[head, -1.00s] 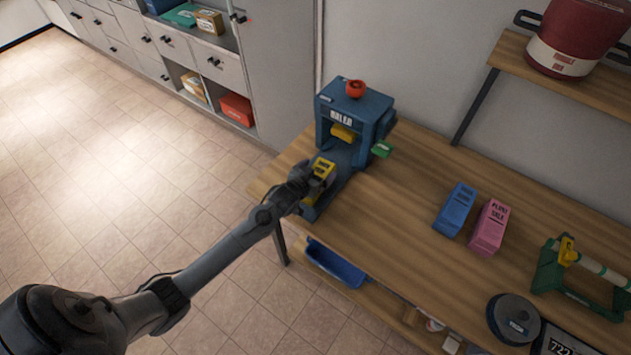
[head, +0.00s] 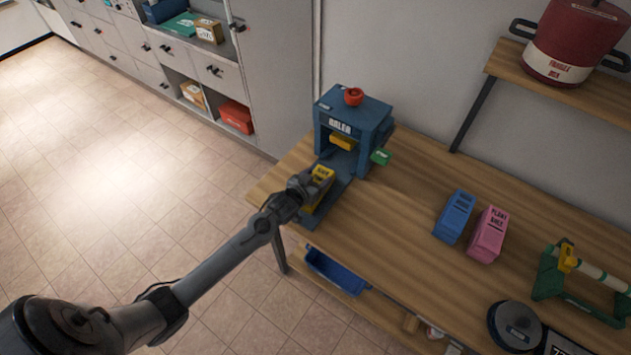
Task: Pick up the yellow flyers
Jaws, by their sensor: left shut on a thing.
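The yellow flyers (head: 322,174) form a small yellow stack with dark print on top, at the front tray of the blue baler machine (head: 352,117) on the wooden table. My left gripper (head: 311,184) is at the stack from the front left and is shut on it. The gripper's fingers are small and partly hidden against the stack. I cannot tell whether the stack touches the tray below it. My right gripper is not in view.
Blue flyers (head: 454,217) and pink flyers (head: 487,234) stand on the wooden table (head: 400,200) to the right. A green dispenser (head: 577,280) and a dark round roll (head: 515,325) are further right. A red pot (head: 572,42) sits on the shelf above. A blue bin (head: 335,270) is under the table.

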